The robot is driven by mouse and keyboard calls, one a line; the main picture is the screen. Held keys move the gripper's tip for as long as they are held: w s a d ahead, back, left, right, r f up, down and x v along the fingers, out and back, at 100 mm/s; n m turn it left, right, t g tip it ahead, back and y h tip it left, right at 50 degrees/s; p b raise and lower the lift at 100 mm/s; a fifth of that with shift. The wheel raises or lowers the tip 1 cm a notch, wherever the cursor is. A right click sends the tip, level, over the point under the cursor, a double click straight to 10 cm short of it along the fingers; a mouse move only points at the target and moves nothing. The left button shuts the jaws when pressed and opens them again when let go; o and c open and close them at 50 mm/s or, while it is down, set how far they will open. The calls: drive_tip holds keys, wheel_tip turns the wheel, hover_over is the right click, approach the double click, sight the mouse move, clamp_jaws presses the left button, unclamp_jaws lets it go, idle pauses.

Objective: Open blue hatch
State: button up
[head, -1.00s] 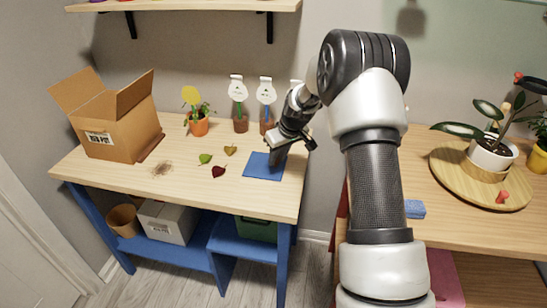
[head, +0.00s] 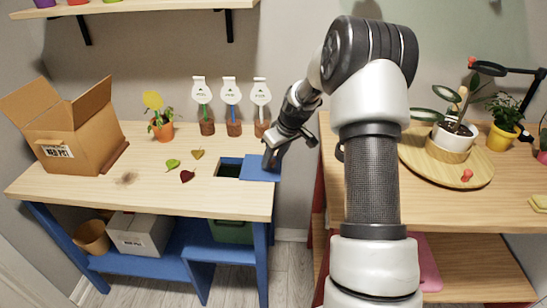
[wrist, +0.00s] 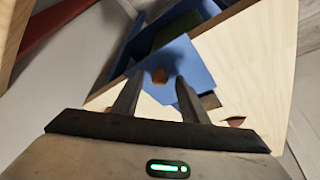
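The blue hatch (head: 262,170) is a flat blue panel at the right end of the left wooden table. It sits to the right of a dark rectangular opening (head: 229,171) in the tabletop, which is uncovered. My gripper (head: 271,158) is over the hatch near its back edge, pointing down. In the wrist view, the fingers (wrist: 158,82) are apart, with a small brown knob (wrist: 160,75) on the blue hatch showing between them. I see gaps beside the knob, so the fingers do not look closed on it.
Plant labels in small pots (head: 206,128) stand behind the opening. Several leaves (head: 188,176), an orange pot (head: 163,132) and a cardboard box (head: 75,150) are to the left. A second table (head: 470,215) with a round wooden tray (head: 410,150) is on the right.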

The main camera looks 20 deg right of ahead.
drive_tip(key=shift+r, duration=0.1)
drive_tip(key=p+v, duration=0.2)
drive_tip(key=v, duration=1.5)
drive_tip(key=shift+s+p, duration=0.15)
drive_tip(key=shift+p, duration=0.15)
drive_tip(key=shift+r, duration=0.1)
